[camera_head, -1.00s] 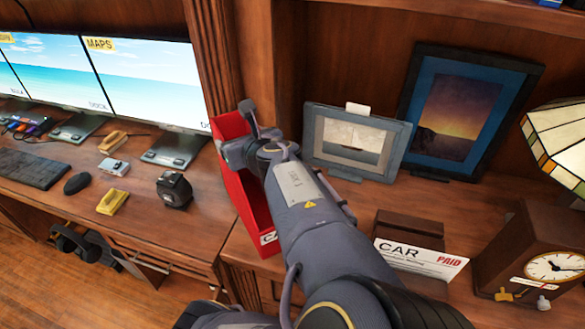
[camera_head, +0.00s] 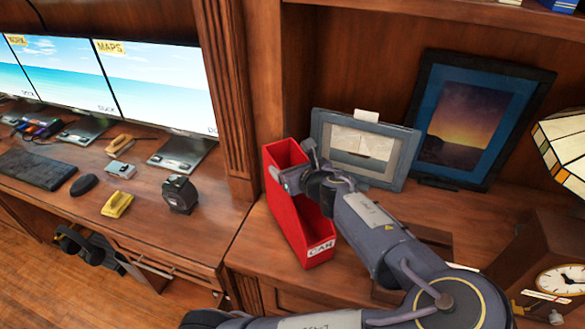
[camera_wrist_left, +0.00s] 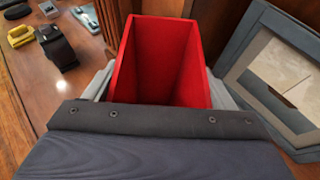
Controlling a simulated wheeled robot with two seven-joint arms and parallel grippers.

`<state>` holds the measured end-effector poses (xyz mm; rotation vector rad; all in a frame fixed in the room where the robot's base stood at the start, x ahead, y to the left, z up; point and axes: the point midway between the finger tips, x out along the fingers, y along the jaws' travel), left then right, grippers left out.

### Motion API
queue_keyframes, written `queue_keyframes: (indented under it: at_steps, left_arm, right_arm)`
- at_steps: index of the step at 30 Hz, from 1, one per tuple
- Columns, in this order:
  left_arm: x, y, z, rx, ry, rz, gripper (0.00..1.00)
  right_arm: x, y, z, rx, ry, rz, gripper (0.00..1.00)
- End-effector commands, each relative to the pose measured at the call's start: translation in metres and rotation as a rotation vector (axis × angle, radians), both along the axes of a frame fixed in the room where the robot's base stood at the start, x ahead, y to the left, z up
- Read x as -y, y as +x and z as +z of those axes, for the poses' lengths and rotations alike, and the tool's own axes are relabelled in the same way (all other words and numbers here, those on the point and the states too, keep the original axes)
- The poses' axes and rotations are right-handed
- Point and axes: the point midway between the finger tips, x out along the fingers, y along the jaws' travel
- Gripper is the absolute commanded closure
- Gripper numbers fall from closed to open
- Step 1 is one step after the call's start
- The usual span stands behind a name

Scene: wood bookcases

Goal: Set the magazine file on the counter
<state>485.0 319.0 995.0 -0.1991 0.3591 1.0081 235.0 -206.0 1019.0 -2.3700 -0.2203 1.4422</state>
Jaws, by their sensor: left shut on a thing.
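The red magazine file (camera_head: 287,215) is upright over the wooden counter (camera_head: 262,255), in front of a framed picture, with its "CAR" label facing the front. Its base looks at or very near the counter surface, but I cannot tell if it bears on it. My left gripper (camera_head: 292,172) is shut on the file, with its fingers at the sides. In the left wrist view the empty red inside of the file (camera_wrist_left: 165,60) shows between the grey fingers. My right gripper is not in view.
A grey framed boat picture (camera_head: 365,148) stands close behind the file, with a larger blue-framed picture (camera_head: 475,115) to its right. A wooden clock (camera_head: 545,262) and a lamp (camera_head: 565,140) are at the right. A wooden pillar (camera_head: 228,100) divides off the desk with monitors.

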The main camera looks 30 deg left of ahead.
Motion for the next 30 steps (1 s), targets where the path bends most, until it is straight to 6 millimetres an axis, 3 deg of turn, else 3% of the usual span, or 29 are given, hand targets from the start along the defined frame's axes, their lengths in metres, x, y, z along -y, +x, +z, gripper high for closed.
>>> queue_keyframes:
  at_steps: [13,14,18,30]
  left_arm:
    - [-0.0003,-0.0001,-0.0093,0.001,0.001,-0.001,0.71]
    - [-0.0003,-0.0002,-0.0098,0.000,0.000,0.000,0.22]
    - [-0.0003,-0.0002,-0.0088,0.000,0.000,0.000,0.03]
    - [0.0035,-0.0016,-0.0038,0.003,-0.002,-0.002,0.01]
  right_arm:
    - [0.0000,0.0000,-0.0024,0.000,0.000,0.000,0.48]
    - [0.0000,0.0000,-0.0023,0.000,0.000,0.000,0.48]
    - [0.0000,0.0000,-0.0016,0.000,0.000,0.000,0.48]
    - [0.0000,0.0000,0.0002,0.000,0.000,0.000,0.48]
